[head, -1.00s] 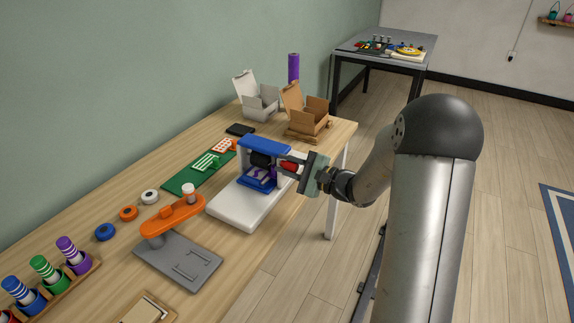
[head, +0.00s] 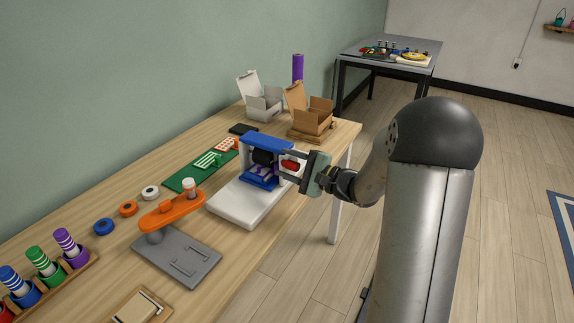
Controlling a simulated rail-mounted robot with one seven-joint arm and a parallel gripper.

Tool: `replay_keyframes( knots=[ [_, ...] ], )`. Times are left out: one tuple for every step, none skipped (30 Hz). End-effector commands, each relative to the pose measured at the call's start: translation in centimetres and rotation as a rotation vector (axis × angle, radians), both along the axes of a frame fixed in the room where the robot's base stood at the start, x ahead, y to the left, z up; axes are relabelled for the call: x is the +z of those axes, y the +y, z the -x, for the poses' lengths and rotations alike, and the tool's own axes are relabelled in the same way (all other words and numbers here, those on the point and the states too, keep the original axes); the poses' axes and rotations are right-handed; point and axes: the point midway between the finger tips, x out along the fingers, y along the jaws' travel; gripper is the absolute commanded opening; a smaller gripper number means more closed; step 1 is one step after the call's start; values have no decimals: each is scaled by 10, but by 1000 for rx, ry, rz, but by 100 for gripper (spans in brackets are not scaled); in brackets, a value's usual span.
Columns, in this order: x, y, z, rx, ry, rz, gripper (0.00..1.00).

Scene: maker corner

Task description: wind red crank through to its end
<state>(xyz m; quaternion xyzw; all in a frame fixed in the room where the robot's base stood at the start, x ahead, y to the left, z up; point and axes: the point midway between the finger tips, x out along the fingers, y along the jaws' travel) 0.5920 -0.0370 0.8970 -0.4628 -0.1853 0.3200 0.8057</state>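The red crank handle (head: 290,164) sticks out from the right side of a white and blue press-like machine (head: 265,146) on the wooden table. The machine has a white base (head: 232,205), a blue top and a dark roller with blue and purple parts under it. My gripper (head: 293,166) reaches in from the right, its fingers at the red handle. One finger shows above and to the left of the handle, another below. Whether they press on the handle is too small to tell.
An orange-armed device (head: 172,211) on a grey base stands to the left front. Open white (head: 262,101) and brown (head: 311,118) boxes stand at the back. The floor right of the table is clear.

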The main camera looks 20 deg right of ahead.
Motion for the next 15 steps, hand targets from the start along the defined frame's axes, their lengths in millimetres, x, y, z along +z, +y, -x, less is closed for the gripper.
replay_keyframes(
  knots=[
    [0,0,0,0,0,0,45],
    [0,0,0,0,0,0,45],
    [0,0,0,0,0,0,45],
    [0,0,0,0,0,0,45],
    [0,0,0,0,0,0,45],
    [0,-1,1,0,0,0,45],
    [0,-2,1,-1,0,0,45],
    [0,-3,3,-1,0,1,45],
    [0,-6,5,-1,-1,0,45],
    [0,-8,7,-2,-1,1,45],
    [0,-11,10,-3,-1,0,45],
    [0,-15,15,-3,0,1,45],
    [0,-20,20,-4,0,2,45],
    [0,-25,24,-5,-1,0,45],
    [0,-31,31,-5,0,1,45]
  ],
)
